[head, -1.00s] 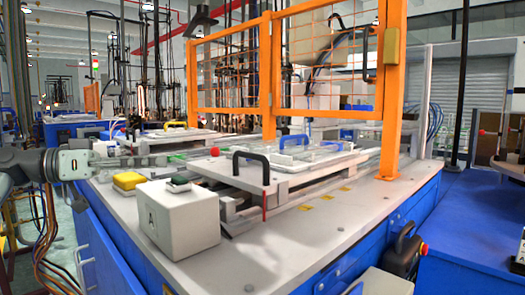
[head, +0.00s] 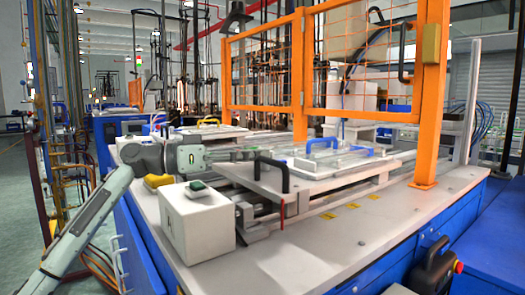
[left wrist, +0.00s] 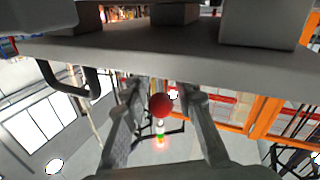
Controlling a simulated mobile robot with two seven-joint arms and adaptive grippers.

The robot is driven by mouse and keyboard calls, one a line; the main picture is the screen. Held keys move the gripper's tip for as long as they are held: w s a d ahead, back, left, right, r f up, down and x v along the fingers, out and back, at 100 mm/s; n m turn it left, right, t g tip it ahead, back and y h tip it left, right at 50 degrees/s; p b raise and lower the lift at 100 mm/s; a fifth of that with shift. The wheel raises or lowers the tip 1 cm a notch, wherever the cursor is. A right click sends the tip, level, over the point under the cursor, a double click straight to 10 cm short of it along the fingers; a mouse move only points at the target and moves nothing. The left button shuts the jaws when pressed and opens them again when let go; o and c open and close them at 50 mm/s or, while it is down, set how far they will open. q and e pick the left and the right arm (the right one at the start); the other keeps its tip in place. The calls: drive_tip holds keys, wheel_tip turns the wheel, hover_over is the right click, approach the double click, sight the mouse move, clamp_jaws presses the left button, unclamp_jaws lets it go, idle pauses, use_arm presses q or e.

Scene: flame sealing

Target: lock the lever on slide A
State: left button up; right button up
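Slide A's pale plate (head: 245,177) with its black handle (head: 270,174) sits on rails behind the white button box. The plate also shows across the top of the left wrist view (left wrist: 180,55), with the handle (left wrist: 70,82) at left. The lever's red ball knob (left wrist: 160,105) is between the fingers of my left gripper (left wrist: 163,95). The fingers stand apart, with gaps visible on both sides of the knob. In the head view my left gripper (head: 238,155) points right beside the plate's far left side, and the knob is not visible there. My right gripper is not in view.
The white box (head: 197,225) with a green-topped button (head: 198,186) stands at the front left, near a yellow button (head: 157,181). A blue handle (head: 322,147) is on the fixture behind. An orange guard frame (head: 436,100) rises at right.

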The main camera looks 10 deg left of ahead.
use_arm(q)
drive_tip(key=shift+x, duration=1)
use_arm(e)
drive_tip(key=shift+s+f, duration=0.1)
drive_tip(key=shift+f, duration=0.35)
use_arm(q)
clamp_jaws()
drive_tip(key=shift+s+n+t+y, duration=0.1)
drive_tip(key=shift+n+t+y, duration=0.5)
drive_tip(key=shift+t, duration=0.4)
drive_tip(key=shift+n+t+y+p, duration=0.4)
drive_tip(key=shift+n+t+p, duration=0.1)
drive_tip(key=shift+n+t, duration=0.25)
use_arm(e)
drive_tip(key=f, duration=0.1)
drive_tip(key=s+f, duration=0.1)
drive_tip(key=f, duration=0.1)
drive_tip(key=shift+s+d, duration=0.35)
use_arm(q)
unclamp_jaws()
